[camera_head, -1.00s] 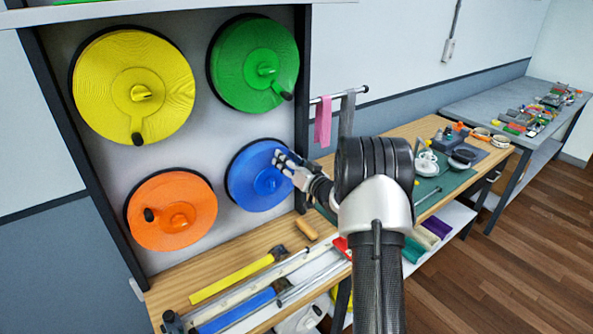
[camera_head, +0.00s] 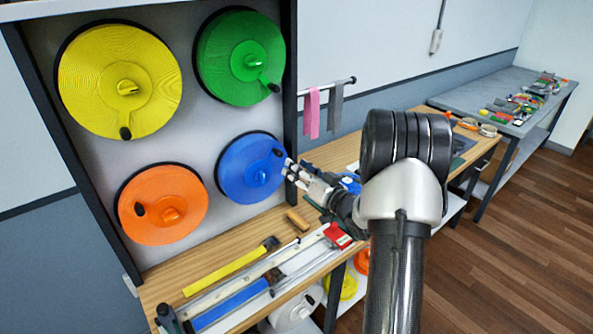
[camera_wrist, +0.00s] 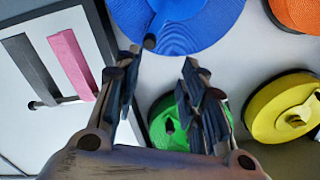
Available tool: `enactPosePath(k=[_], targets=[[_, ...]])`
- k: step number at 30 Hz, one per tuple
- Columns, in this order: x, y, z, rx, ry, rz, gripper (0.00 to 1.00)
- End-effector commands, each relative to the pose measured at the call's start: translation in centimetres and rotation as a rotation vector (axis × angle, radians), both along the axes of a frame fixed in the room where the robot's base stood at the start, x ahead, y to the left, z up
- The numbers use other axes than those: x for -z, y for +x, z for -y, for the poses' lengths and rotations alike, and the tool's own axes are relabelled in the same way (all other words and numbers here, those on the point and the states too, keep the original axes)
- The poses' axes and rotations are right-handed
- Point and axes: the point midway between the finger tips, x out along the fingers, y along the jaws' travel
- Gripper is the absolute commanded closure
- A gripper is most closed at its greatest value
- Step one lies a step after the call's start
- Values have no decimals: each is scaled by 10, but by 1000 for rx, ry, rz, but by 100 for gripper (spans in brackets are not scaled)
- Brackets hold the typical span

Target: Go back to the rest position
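My gripper (camera_head: 292,172) is in front of the lower right of the strap wall, just right of the blue strap reel (camera_head: 250,168). In the wrist view my gripper (camera_wrist: 160,58) has its two fingers apart with nothing between them. The blue reel also shows there at the top (camera_wrist: 195,25), with its dark crank knob close to the fingers. The green reel (camera_head: 222,58), yellow reel (camera_head: 95,85) and orange reel (camera_head: 150,222) hang on the same panel. My arm hides part of the workbench behind it.
Pink and grey straps (camera_head: 312,112) hang from a rod right of the panel. The workbench (camera_head: 240,235) below holds a yellow bar (camera_head: 225,272), a blue bar (camera_head: 232,302) and a wooden-handled tool (camera_head: 297,218). A second table (camera_head: 470,95) stands at the back right. The wooden floor (camera_head: 500,260) is clear.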

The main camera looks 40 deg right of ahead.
Motion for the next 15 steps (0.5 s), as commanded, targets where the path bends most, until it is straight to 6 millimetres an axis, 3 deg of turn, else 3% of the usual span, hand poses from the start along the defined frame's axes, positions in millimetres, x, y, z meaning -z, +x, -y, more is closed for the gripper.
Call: enactPosePath(k=[11,15], targets=[[0,0,0,0,0,0,62],[-9,5,-4,13,-31,-21,62]])
